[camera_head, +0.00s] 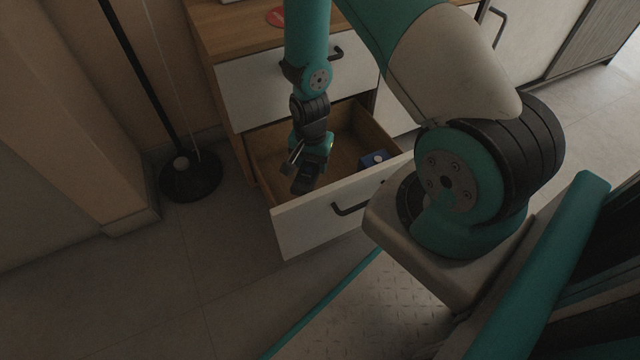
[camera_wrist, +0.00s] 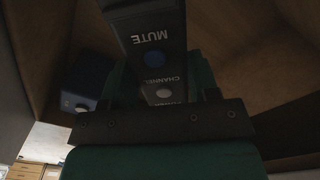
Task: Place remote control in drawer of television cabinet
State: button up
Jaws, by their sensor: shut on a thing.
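The remote control (camera_wrist: 152,50) is a dark bar with MUTE and CHANNEL labels and round buttons in the wrist view. My gripper (camera_wrist: 160,95) is shut on it. In the head view my gripper (camera_head: 308,165) points down over the open drawer, near its left front part. The remote's dark end (camera_head: 306,184) shows just below the gripper. The lower drawer (camera_head: 330,210) of the white-fronted, wooden television cabinet (camera_head: 225,40) is pulled out, with a bare wooden inside. Whether the remote touches the drawer bottom cannot be told.
A small blue box (camera_head: 374,159) lies in the drawer's right part; it also shows in the wrist view (camera_wrist: 86,80). The upper drawer (camera_head: 245,95) is shut. A black lamp stand base (camera_head: 190,178) is on the floor to the left. The drawer's back middle is clear.

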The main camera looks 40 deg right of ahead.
notch_tip(320, 180, down, 10)
jog(key=b, duration=0.5)
jog(key=shift+d+f+b, duration=0.1)
jog(key=shift+d+b, duration=0.05)
jog(key=shift+b, duration=0.25)
jog(key=o, duration=1)
